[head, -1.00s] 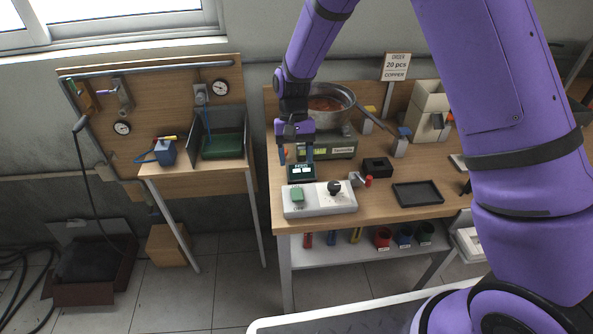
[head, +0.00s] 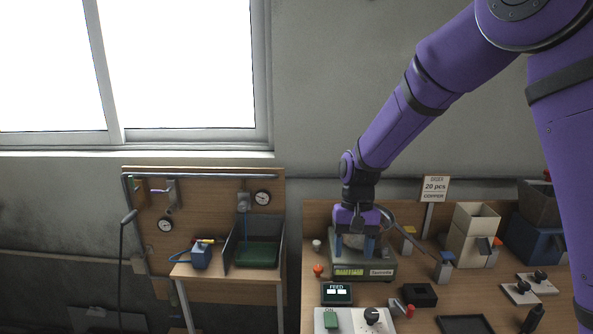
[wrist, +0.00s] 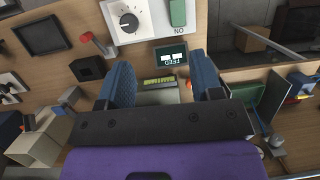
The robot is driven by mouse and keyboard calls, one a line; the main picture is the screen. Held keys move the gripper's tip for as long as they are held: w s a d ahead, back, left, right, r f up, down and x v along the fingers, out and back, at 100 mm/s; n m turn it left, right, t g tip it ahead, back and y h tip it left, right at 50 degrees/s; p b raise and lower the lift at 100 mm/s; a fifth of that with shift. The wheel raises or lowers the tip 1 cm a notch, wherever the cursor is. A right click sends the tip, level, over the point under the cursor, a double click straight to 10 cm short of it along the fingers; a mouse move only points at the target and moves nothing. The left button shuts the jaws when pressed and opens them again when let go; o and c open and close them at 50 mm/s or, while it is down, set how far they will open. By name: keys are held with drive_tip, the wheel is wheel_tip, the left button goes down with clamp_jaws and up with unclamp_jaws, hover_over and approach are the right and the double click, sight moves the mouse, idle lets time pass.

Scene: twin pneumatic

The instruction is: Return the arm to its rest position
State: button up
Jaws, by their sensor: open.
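My purple arm reaches in from the right of the head view. Beyond the fingertips lie the FEED display box (wrist: 171,57) and the white control box with a dial and green button (wrist: 145,18). I cannot tell how high the fingertips are above the bench. The pan's bowl is mostly hidden behind my gripper in the head view.
An order sign (head: 434,188) stands at the back of the bench. A side table with a green tray (head: 257,254) stands left, with a gap between. The wall above is clear.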

drive_tip(key=s+d+r+t, duration=0.2)
drive_tip(key=s+d+r, duration=0.3)
drive_tip(key=r, duration=0.3)
drive_tip(key=s+d+r+t, duration=0.2)
drive_tip(key=s+d+r, duration=0.4)
drive_tip(key=r, duration=0.2)
drive_tip(key=s+d+r+t, duration=0.2)
drive_tip(key=s+d, duration=0.1)
drive_tip(key=s, duration=0.4)
drive_tip(key=s+d+r+t, duration=0.2)
drive_tip(key=s+d, duration=0.1)
drive_tip(key=s, duration=0.4)
drive_tip(key=shift+s+r+h, duration=0.3)
drive_tip(key=shift+s+r, duration=0.05)
drive_tip(key=shift+r, duration=0.05)
idle(1.2)
